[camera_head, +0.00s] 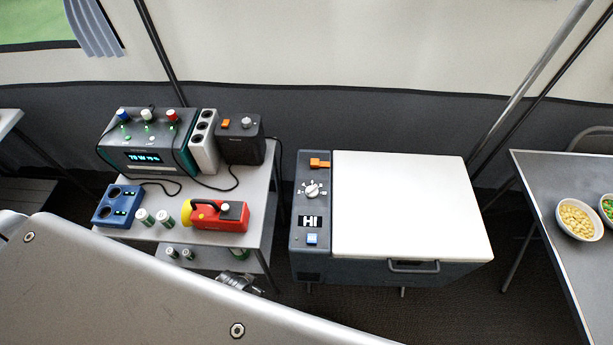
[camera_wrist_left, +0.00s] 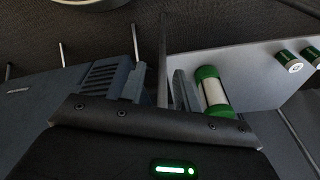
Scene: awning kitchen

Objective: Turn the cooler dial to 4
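The cooler (camera_head: 410,205) has a white lid and a dark control panel on its left side. Its white dial (camera_head: 313,190) sits in the panel's middle with marks around it, too small to read. In the left wrist view, the cooler's dark vented side (camera_wrist_left: 60,110) is at left. My left gripper (camera_wrist_left: 160,88) appears open and empty there, beside the cooler and a shelf. My right gripper is not in view.
An orange switch (camera_head: 319,163) and blue button (camera_head: 312,239) flank the dial. A side table (camera_head: 255,195) at left holds devices and a red flashlight (camera_head: 217,215). Another table (camera_head: 560,185) stands right.

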